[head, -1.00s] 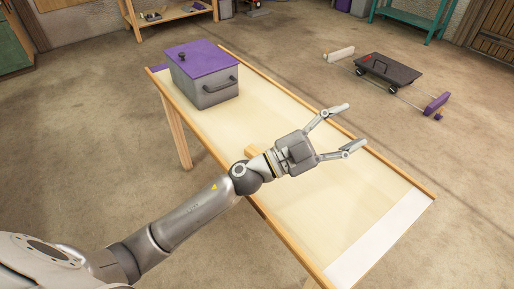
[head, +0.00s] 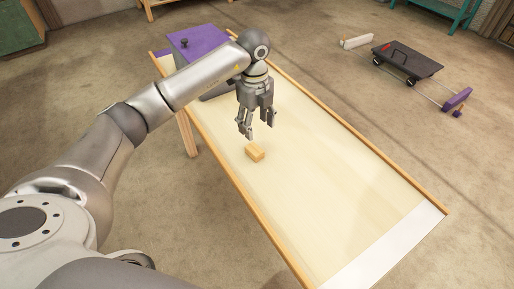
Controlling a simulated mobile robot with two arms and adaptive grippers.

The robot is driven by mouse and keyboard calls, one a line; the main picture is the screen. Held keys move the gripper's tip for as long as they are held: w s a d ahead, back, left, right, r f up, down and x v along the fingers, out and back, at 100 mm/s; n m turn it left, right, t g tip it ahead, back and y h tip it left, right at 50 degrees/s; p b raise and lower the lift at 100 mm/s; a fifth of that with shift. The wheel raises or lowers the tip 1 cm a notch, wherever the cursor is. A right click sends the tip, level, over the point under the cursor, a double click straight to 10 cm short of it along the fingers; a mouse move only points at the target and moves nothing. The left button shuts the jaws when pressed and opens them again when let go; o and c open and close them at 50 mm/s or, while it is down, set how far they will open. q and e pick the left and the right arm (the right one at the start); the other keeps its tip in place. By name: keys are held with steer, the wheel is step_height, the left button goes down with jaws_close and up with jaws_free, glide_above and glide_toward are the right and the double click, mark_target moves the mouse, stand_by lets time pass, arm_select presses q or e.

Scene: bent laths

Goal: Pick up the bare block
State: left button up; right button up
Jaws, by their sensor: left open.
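A small bare wooden block (head: 255,152) lies on the pale table (head: 310,170), near its front-left long edge. My left gripper (head: 257,134) points down just above and slightly behind the block, with its fingers open and empty. The fingertips look apart from the block, though the exact height of the gap is hard to tell. My right gripper does not show.
A grey box with a purple lid (head: 196,42) stands at the table's far end, partly hidden by my left arm. Raised wooden strips edge the table's long sides. A dark wheeled cart (head: 408,58) stands on the floor beyond. The table's near right part is clear.

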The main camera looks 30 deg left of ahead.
mark_target(255, 149)
arm_select(q)
steer(key=f, duration=0.3)
steer(key=f+p, duration=0.1)
steer(key=f, duration=0.6)
steer(key=shift+s+a+f, duration=0.1)
steer(key=shift+a+f, duration=0.15)
steer(key=shift+c, duration=0.5)
steer(key=c, duration=0.9)
